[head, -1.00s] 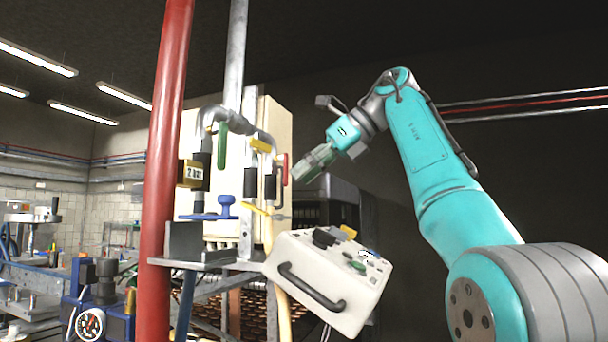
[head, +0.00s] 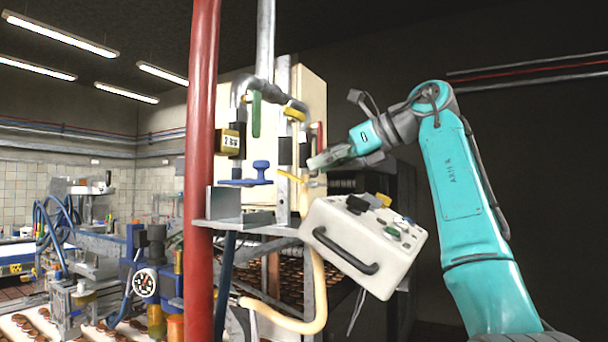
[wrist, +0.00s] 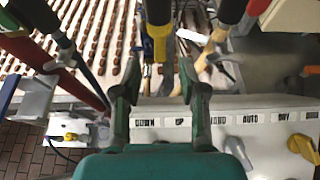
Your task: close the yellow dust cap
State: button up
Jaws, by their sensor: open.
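A small yellow piece (head: 289,176), seemingly the dust cap, sits below a black sleeve on the pipework in the head view. In the wrist view a yellow part (wrist: 158,42) hangs under a black sleeve, beyond and between my fingers; I take it as the same piece. Whether the cap is open or shut I cannot tell. My gripper (head: 318,161) is just right of the yellow piece and slightly higher in the picture. In the wrist view my gripper (wrist: 160,92) has its green fingers spread, with nothing held between them.
A white control box (head: 345,232) with knobs is below my gripper; its labelled face shows in the wrist view (wrist: 225,122). A red pipe (head: 201,190) stands left. A grey shelf (head: 235,224), blue valve handle (head: 250,176), green lever (head: 256,115) and pale hose (head: 318,285) are nearby.

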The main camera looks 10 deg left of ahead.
aim_at(290, 176)
jog(key=shift+x, duration=2.7)
jog(key=shift+c, duration=0.3)
grip_shut()
